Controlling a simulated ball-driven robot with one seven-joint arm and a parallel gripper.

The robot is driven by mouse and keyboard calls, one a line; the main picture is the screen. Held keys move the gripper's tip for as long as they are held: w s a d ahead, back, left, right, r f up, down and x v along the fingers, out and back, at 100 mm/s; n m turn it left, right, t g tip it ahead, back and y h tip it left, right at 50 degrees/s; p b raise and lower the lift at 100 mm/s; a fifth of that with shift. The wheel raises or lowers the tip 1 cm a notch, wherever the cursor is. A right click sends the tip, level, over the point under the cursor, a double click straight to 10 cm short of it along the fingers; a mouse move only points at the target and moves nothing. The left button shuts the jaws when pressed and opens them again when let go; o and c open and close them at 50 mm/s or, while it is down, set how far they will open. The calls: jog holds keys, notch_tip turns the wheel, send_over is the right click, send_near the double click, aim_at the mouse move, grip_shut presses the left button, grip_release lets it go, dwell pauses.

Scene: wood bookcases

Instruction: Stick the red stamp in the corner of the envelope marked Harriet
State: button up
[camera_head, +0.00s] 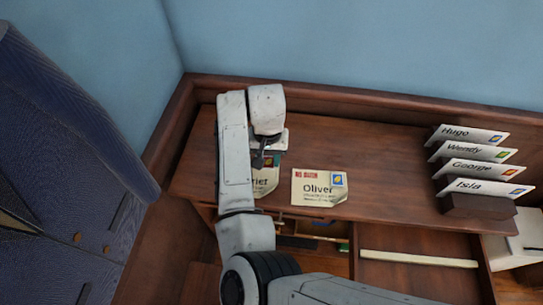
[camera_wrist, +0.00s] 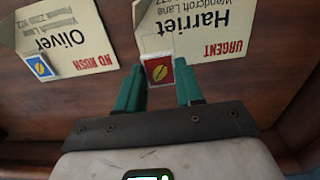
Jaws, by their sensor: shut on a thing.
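The envelope marked Harriet (camera_wrist: 205,42) lies on the desk and shows upside down in the wrist view, with a red URGENT mark. In the head view my arm covers much of this envelope (camera_head: 264,188), leaving only "rriet" or so readable. My gripper (camera_wrist: 160,80) is shut on the red stamp (camera_wrist: 159,70), a small red square with a yellow emblem and pale border, between its teal fingertips. The stamp overlaps the envelope's corner on the side away from URGENT. I cannot tell whether it touches the paper. In the head view the stamp is hidden by my gripper (camera_head: 270,160).
The Oliver envelope (camera_head: 318,196), marked NO RUSH with a blue stamp, lies just right of Harriet's. A dark wooden rack (camera_head: 478,206) at right holds envelopes named Hugo, Wendy, George and Isla. A dark blue patterned panel (camera_head: 62,145) stands at left. Desk between Oliver and the rack is clear.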

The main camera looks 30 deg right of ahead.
aim_at(268, 163)
jog(key=shift+f+b, duration=1.45)
jog(key=shift+f, duration=0.95)
jog(key=o, duration=1.1)
jog(key=shift+o, duration=0.3)
jog(key=o, duration=0.3)
jog(key=shift+o, duration=0.2)
jog(key=shift+r, duration=0.15)
jog(key=shift+r+p, duration=3.4)
jog(key=shift+r, duration=0.05)
